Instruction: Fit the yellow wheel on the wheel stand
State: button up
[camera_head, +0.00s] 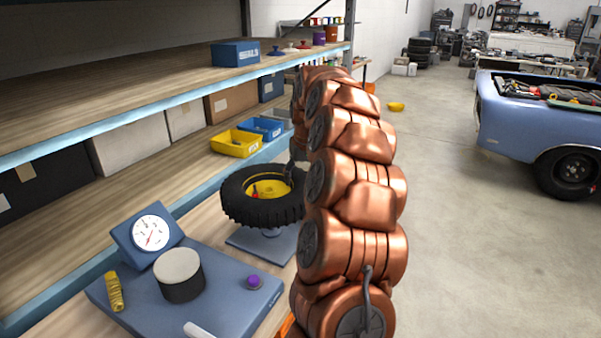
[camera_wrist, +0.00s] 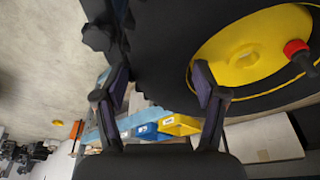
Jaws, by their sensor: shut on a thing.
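The yellow wheel (camera_head: 268,188), a yellow hub inside a black knobbly tyre, lies roughly flat on the lower shelf side in the head view. It shows large in the wrist view (camera_wrist: 245,60), with a red-tipped black part on its hub. The wheel stand (camera_head: 250,241) has a blue-grey base plate and a short post under the wheel. I cannot tell whether the wheel is seated on it or held just above. My gripper (camera_wrist: 162,82) is shut on the tyre's wall, one finger outside and one at the hub side. In the head view my arm mostly hides it.
A blue board (camera_head: 215,300) with a dial gauge (camera_head: 151,233), a round cream-topped block (camera_head: 179,274) and a purple knob (camera_head: 253,281) lies in front. A yellow bin (camera_head: 236,144) and a blue bin (camera_head: 262,127) stand behind. An upper shelf (camera_head: 150,90) overhangs the left.

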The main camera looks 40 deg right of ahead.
jog(key=shift+f+b, duration=0.4)
jog(key=shift+f, duration=1.85)
jog(key=shift+f+b, duration=0.3)
jog(key=shift+b, duration=0.45)
jog(key=shift+s+f+b, duration=0.1)
jog(key=shift+f+b, duration=1.7)
jog(key=shift+f, duration=0.9)
dwell(1.5)
